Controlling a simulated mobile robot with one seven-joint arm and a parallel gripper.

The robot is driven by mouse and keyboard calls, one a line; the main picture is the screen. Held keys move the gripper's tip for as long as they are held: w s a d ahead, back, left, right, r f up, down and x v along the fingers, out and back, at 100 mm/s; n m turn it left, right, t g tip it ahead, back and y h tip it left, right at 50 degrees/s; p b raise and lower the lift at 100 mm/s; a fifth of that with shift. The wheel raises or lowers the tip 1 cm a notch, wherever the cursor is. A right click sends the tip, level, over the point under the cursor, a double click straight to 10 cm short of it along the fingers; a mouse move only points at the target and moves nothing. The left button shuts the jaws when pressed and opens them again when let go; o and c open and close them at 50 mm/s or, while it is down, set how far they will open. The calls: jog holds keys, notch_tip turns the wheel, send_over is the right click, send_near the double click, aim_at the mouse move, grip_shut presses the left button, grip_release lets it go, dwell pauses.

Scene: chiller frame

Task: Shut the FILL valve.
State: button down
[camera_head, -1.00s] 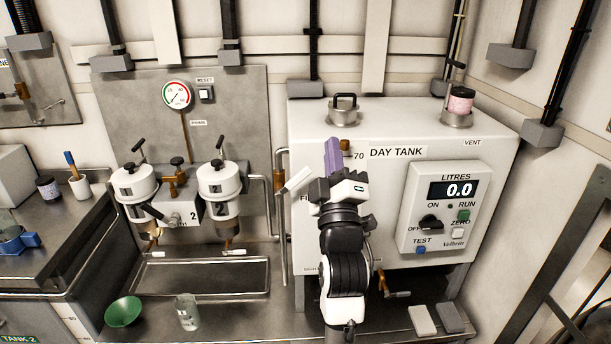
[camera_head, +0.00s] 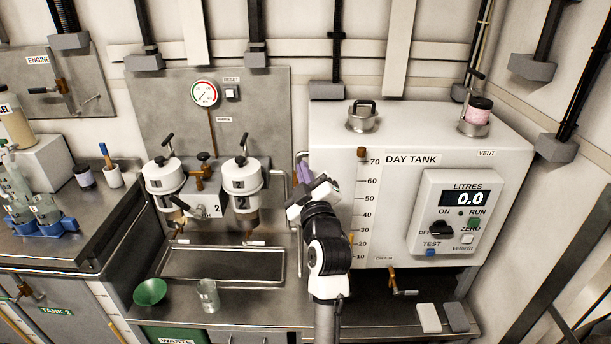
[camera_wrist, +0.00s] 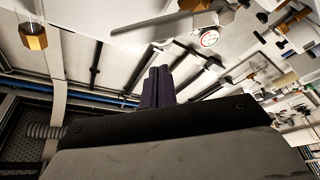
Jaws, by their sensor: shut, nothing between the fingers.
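My gripper (camera_head: 302,165) is shut and empty, with purple fingers pointing up at the left edge of the white day tank (camera_head: 410,215). In the wrist view the shut fingers (camera_wrist: 157,82) stand upright in the middle, with nothing between them. The FILL label and valve handle are hidden behind my gripper and arm in the head view, so the valve's position cannot be read. In the wrist view a pale flat shape (camera_wrist: 150,18) crosses close above the fingertips; I cannot tell whether it is the handle. I cannot tell whether the fingers touch anything.
Two filter units (camera_head: 241,182) and a drip tray (camera_head: 222,265) stand left of my arm. A control box (camera_head: 452,213) reads 0.0 on the tank front. A brass-ended sight gauge (camera_head: 361,152) is right of my gripper. A glass beaker (camera_head: 208,296) and green funnel (camera_head: 150,292) stand in front.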

jog(key=shift+d+f, duration=1)
jog(key=shift+f, duration=0.1)
